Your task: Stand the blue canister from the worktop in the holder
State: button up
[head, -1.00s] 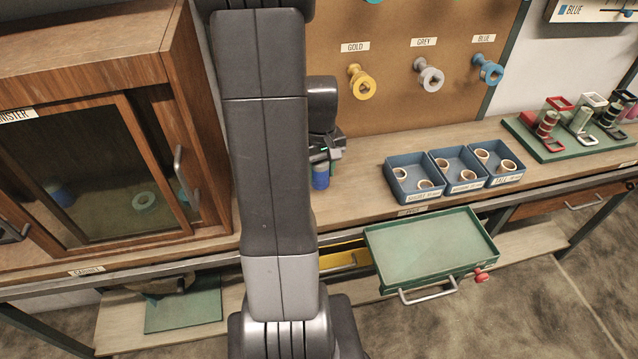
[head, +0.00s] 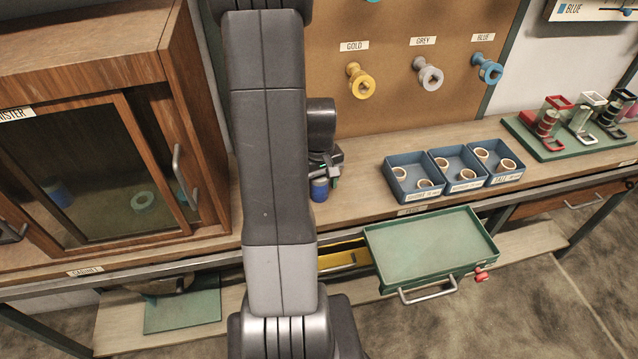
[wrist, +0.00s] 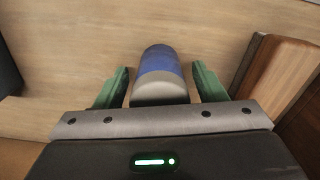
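The blue canister (head: 319,189) with a pale end is at the worktop (head: 355,208), beside my arm in the head view. In the wrist view the canister (wrist: 160,75) lies between the two green fingers of my gripper (wrist: 161,82), its pale end towards the palm. A narrow gap shows on both sides of it, so my gripper is open around it. In the head view my gripper (head: 325,168) covers the canister's upper part. I cannot tell which fixture is the holder; a green board (head: 545,150) with red, white and black frames stands at the far right.
A wooden cabinet (head: 185,110) with a glass door stands left of my arm. Blue trays (head: 400,190) with rings sit right of the canister. A green drawer (head: 430,245) stands open below the worktop's front edge. Spools hang on the pegboard (head: 400,110) behind.

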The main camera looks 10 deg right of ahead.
jog(key=shift+o, duration=0.4)
notch_tip(320, 180, up, 12)
jog(key=shift+r+p, duration=0.1)
jog(key=shift+p, duration=0.25)
jog(key=b, duration=0.2)
jog(key=shift+b, duration=0.35)
jog(key=shift+r+b, duration=0.1)
jog(key=shift+b, duration=0.65)
jog(key=shift+s+d+r+b, duration=0.1)
jog(key=shift+s+r+b, duration=0.2)
jog(key=shift+r+b, duration=0.5)
notch_tip(320, 180, down, 8)
jog(key=shift+r+b, duration=0.25)
jog(key=shift+b, duration=0.3)
jog(key=shift+w+f, duration=0.15)
jog(key=shift+f, duration=1.45)
jog(key=shift+w+f, duration=0.1)
jog(key=shift+f, duration=1.45)
